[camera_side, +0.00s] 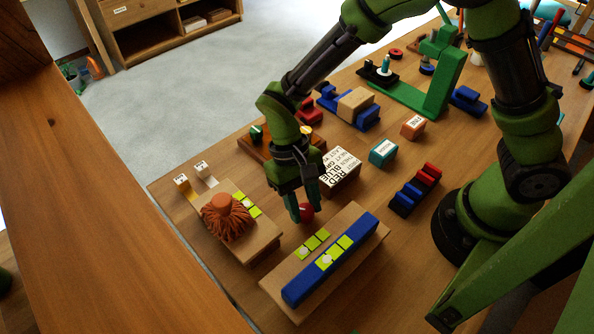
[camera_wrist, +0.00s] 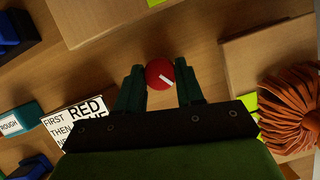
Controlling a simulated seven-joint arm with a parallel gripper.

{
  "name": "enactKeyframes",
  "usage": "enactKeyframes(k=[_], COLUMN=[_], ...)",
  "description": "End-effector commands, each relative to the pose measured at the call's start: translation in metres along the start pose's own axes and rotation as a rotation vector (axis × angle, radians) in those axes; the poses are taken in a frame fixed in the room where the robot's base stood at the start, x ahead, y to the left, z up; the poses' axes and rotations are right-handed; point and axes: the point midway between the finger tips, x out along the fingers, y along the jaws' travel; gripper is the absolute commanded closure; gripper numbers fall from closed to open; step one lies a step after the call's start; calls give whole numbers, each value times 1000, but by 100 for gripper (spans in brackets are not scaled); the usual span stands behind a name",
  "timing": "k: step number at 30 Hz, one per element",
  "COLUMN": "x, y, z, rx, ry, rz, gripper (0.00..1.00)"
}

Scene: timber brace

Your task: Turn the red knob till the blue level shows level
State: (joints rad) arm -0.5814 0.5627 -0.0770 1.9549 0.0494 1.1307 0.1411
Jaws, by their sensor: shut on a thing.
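The red knob (camera_side: 306,212) is a small ball low above the table, beside a wooden block. In the wrist view the knob (camera_wrist: 160,74) sits between my two dark green fingers and shows a white line slanting down to the right. My gripper (camera_side: 301,215) points down and is shut on the knob; its fingers hide part of it in the side view. The blue level (camera_side: 351,242) is a long bar along the wooden block, with yellow-green windows. A pale bubble mark shows in its windows, but its exact centring is too small to tell.
A second wooden block with a rust-coloured tassel (camera_side: 226,222) stands left of my gripper. A printed card (camera_side: 341,170) reading partly "FIRST RED THEN BLUE" stands just behind. A teal block (camera_side: 383,153) and a blue-and-red stepped piece (camera_side: 415,190) lie to the right.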

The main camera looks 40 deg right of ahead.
Motion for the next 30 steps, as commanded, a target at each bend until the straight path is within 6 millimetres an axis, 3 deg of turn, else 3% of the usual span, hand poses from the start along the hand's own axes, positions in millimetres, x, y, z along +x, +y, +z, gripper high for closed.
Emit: enactKeyframes(k=[22, 23, 27, 30], x=[-1, -1, -1, -1], y=[0, 0, 0, 0], z=[0, 0, 0, 0], rx=[81, 81, 80, 79], ry=[1, 1, 1, 1], rz=[-35, -35, -34, -34], gripper=[94, 58, 37, 37])
